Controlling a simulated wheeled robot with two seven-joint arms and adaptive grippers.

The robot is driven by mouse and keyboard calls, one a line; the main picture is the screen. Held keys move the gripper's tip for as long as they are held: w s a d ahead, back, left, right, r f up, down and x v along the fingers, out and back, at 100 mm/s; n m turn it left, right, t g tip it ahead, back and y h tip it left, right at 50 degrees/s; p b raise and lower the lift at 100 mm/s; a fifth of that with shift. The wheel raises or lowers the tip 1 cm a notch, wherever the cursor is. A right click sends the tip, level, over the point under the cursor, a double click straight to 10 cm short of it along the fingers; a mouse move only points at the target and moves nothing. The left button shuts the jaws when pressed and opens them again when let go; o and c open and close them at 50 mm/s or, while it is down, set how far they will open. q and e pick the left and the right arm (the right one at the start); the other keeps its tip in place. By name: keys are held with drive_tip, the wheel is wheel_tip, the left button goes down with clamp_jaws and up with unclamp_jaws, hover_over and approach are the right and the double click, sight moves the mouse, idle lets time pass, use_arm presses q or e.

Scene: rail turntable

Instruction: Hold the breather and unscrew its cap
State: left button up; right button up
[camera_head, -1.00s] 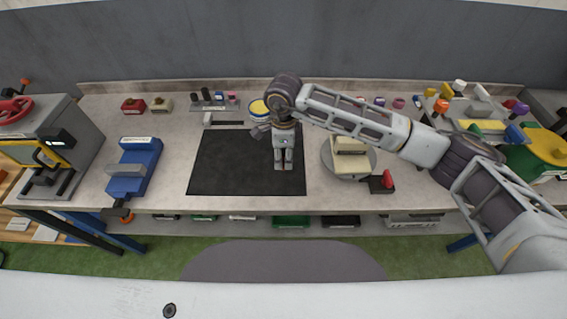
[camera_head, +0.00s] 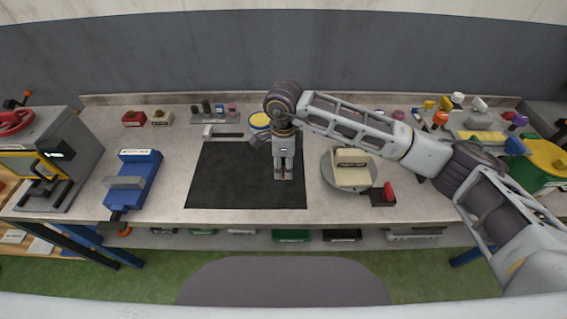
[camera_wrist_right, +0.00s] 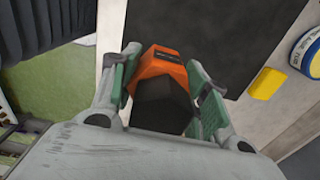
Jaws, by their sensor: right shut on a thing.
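My right gripper (camera_head: 284,176) points down over the black mat (camera_head: 225,175) in the head view. In the right wrist view the gripper (camera_wrist_right: 163,62) is shut on an orange and black part (camera_wrist_right: 160,72), with a green pad on each side of it. The part's orange end faces away from the palm and its black end faces the palm. I cannot tell for sure whether it is the breather, or where its cap is. In the head view the part is mostly hidden by the fingers. My left gripper is not in view.
A blue vise (camera_head: 135,180) stands left of the mat. A turntable (camera_head: 330,172) bears a cream block (camera_head: 352,168) to the right, with a red-handled piece (camera_head: 388,192) beside it. A yellow-topped tin (camera_head: 259,120) stands behind the mat. The mat's left part is clear.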

sight(283, 173)
drive_tip(key=shift+f+b, duration=1.4)
drive_tip(key=shift+f, duration=0.35)
drive_tip(key=shift+f+b, duration=0.35)
drive_tip(key=shift+f, duration=0.05)
drive_tip(key=shift+f+b, duration=0.8)
drive_tip(key=shift+f, duration=0.1)
drive_tip(key=shift+f+b, duration=0.85)
drive_tip(key=shift+f, duration=0.3)
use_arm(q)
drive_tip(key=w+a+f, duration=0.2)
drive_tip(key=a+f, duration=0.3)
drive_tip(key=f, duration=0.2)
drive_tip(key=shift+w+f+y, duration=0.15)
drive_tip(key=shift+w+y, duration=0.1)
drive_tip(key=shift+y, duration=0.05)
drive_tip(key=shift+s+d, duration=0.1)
